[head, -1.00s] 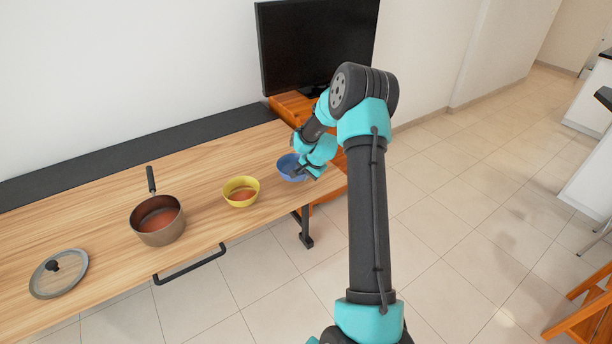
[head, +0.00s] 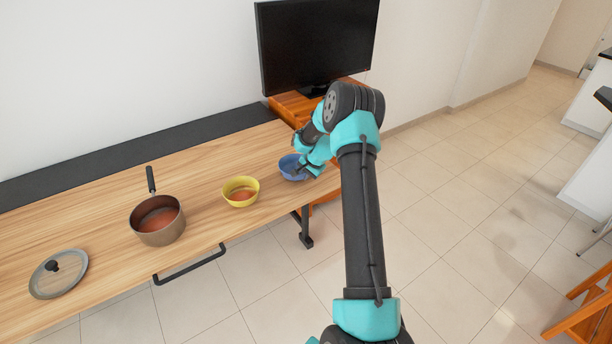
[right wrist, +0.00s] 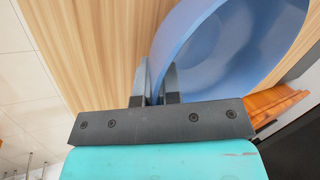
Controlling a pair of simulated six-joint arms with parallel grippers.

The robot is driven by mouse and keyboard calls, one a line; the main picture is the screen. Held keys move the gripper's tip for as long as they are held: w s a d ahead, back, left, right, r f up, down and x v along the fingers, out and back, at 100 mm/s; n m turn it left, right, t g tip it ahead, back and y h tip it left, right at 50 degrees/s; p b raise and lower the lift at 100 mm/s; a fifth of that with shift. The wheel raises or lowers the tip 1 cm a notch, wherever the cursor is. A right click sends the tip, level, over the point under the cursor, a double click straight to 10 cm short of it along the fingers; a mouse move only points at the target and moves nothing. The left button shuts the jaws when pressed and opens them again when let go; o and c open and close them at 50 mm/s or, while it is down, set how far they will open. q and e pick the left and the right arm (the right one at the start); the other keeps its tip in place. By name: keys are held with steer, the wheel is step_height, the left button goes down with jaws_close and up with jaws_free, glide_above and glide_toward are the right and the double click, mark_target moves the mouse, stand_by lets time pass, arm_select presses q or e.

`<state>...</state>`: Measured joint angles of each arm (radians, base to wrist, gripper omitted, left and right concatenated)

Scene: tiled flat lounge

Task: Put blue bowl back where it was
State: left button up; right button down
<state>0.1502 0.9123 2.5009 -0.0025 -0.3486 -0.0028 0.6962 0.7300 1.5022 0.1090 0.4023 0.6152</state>
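The blue bowl (head: 288,168) is at the right end of the wooden table, upright as far as I can see. My right gripper (head: 299,170) reaches it from the right, at its right rim. In the right wrist view, the two dark fingers (right wrist: 157,85) stand close together with the wall of the blue bowl (right wrist: 215,45) between them. The gripper looks shut on that wall. The hand covers part of the bowl's right side in the head view. My left gripper is not in view.
A yellow bowl (head: 240,199) stands left of the blue bowl, then a brown pot (head: 160,236) with a raised handle, then a glass lid (head: 45,284). A television (head: 315,45) stands behind on an orange cabinet (head: 287,106). Bare wood (head: 215,170) lies behind the yellow bowl.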

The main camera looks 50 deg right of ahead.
steer(key=shift+f, duration=0.25)
steer(key=c, duration=1.3)
jaws_free()
steer(key=shift+r, duration=0.1)
steer(key=v, duration=1.2)
